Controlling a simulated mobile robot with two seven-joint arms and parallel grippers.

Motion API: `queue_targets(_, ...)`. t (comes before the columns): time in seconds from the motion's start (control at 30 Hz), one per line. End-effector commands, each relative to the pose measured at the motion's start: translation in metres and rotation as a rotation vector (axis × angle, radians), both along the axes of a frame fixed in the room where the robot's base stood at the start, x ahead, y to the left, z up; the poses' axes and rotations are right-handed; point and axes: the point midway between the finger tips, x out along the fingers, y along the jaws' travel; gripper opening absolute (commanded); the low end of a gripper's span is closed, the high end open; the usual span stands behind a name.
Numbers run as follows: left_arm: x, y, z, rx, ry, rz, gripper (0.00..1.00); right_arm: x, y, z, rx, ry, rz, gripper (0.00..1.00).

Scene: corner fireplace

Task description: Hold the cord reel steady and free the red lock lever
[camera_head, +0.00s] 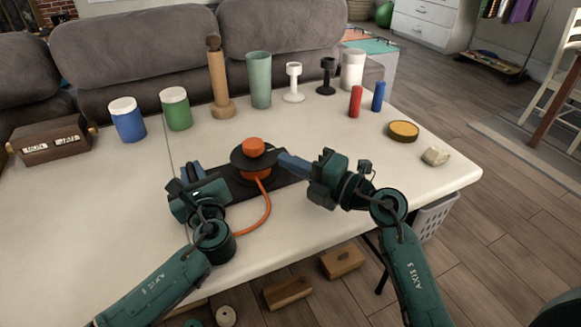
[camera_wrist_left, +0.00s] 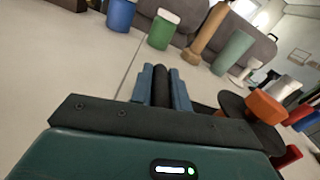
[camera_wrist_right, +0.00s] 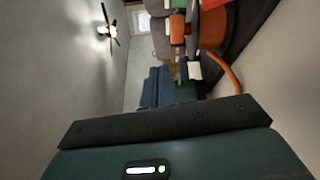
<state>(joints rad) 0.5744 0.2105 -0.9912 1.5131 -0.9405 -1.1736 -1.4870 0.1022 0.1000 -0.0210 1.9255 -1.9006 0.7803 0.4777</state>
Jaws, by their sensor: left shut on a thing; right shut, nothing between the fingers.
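The cord reel has a black disc (camera_head: 240,160) with an orange knob (camera_head: 253,147) on top, a dark base (camera_head: 236,188) and an orange cord (camera_head: 267,212) curving toward the table's front. My left gripper (camera_head: 190,173) is at the base's left end. In the left wrist view its blue fingers are shut on a black upright grip (camera_wrist_left: 161,86) left of the disc. My right gripper (camera_head: 288,162) is shut and empty, its fingertips close to the disc's right side; contact cannot be told. A small red part, seemingly the lock lever, shows below the disc in the left wrist view (camera_wrist_left: 291,156); it is not clear in the head view.
Blue (camera_head: 127,119) and green (camera_head: 176,108) jars, a wooden post (camera_head: 219,85), a green tumbler (camera_head: 259,80) and several other items line the back. A round wooden disc (camera_head: 403,130) and a stone (camera_head: 435,156) lie right. The table's front left is clear.

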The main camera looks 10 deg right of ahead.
Motion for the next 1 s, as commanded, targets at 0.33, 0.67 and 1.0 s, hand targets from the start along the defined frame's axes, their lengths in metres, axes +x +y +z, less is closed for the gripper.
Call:
queue_targets(0.33, 0.000, 0.000, -0.001, -0.002, 0.002, 0.001, 0.00, -0.033, -0.059, -0.042, -0.267, -0.003, -0.196, 0.00)
queue_targets(0.67, 0.000, 0.000, -0.001, -0.002, 0.002, 0.001, 0.00, -0.033, -0.060, -0.043, -0.276, -0.003, -0.198, 0.00)
queue_targets(1.0, 0.000, 0.000, -0.001, -0.002, 0.001, 0.000, 0.00, 0.003, -0.038, -0.047, -0.273, -0.004, -0.196, 0.00)
